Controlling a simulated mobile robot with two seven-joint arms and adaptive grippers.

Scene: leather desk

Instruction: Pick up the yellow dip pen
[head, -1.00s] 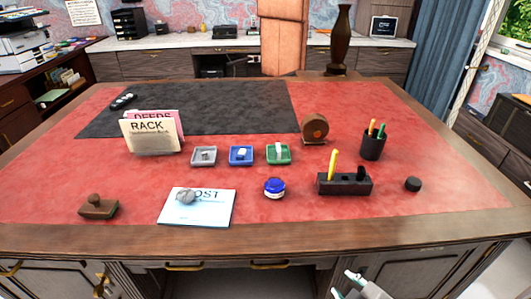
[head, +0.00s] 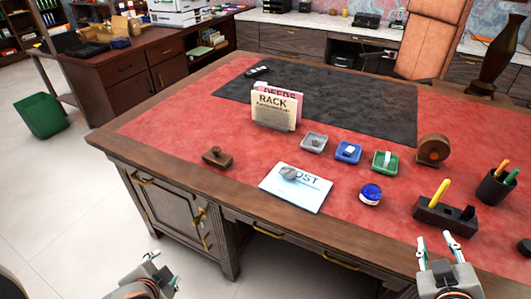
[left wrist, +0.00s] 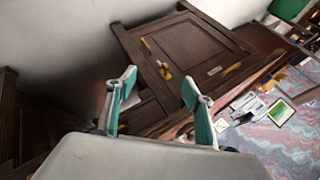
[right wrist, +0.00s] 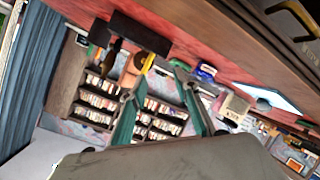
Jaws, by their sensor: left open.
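The yellow dip pen (head: 439,193) stands tilted in a dark pen block (head: 427,214) at the right of the desk. It also shows in the right wrist view (right wrist: 148,63), between and beyond the fingertips, with the block (right wrist: 138,35) above it. My right gripper (head: 437,241) is open and empty, at the desk's front edge, nearer to me than the block and apart from the pen. My left gripper (head: 161,270) is open and empty, in front of the desk at lower left. In the left wrist view its fingers (left wrist: 159,78) face the desk's drawers and cabinet door.
Near the block are a blue ink pot (head: 371,194), a pen cup (head: 496,187) and a round brown object (head: 433,150). Farther left lie small trays (head: 348,153), a blue-white paper (head: 296,188), a stamp (head: 217,157) and a folder rack (head: 274,110). The desk's front edge lies beneath the right gripper.

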